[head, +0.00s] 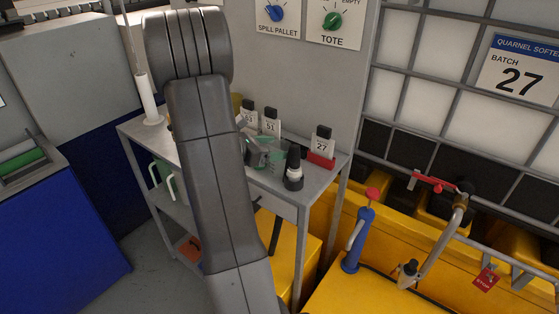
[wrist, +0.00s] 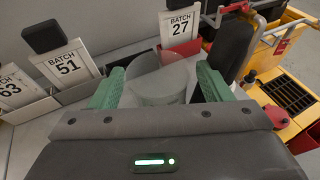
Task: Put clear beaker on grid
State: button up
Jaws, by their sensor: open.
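A clear beaker (wrist: 160,88) stands on the grey shelf top, between the green fingers of my gripper (wrist: 160,93) in the wrist view. The fingers are open, one at each side of it, and I cannot tell whether either touches. In the head view my gripper (head: 264,153) is low over the shelf top, partly hidden by my arm, and the beaker is hard to make out there. A dark slatted grid (wrist: 289,93) is set in a yellow frame at the right of the wrist view.
A dark bottle (head: 293,170) stands close right of my gripper. Batch cards 63, 51 and 27 (head: 321,146) stand in holders along the back of the metal cart (head: 325,170). A white post (head: 148,101) stands at its left. A blue-handled pump (head: 358,240) is at the right.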

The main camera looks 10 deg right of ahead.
aim_at(289, 147)
jog(key=shift+p+x, duration=0.45)
jog(key=shift+x, duration=1.75)
jog(key=shift+w+a+f, duration=0.1)
jog(key=shift+f, duration=0.05)
jog(key=c, duration=0.8)
